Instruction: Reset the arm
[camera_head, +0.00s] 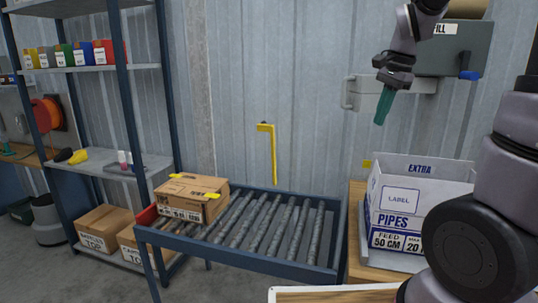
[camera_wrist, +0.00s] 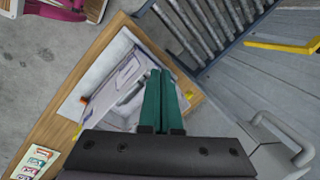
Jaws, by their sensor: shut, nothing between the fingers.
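My gripper (camera_head: 382,107) has green fingers and hangs tilted downward in front of the metal wall at the upper right of the head view. It is shut and empty. In the wrist view its green fingers (camera_wrist: 162,95) lie side by side, pointing away from the camera over a wooden table (camera_wrist: 72,133). The white and blue pipes box (camera_head: 406,229) stands on that table, to the lower right of my gripper in the head view, apart from it. The contents of the box are hidden in the head view.
A roller conveyor (camera_head: 262,262) carries a cardboard box (camera_head: 190,198) at its left end. A yellow bracket (camera_head: 272,150) stands behind it. A grey wall unit (camera_head: 455,50) with a pipe is close to my gripper. A shelf rack (camera_head: 120,90) stands at the left.

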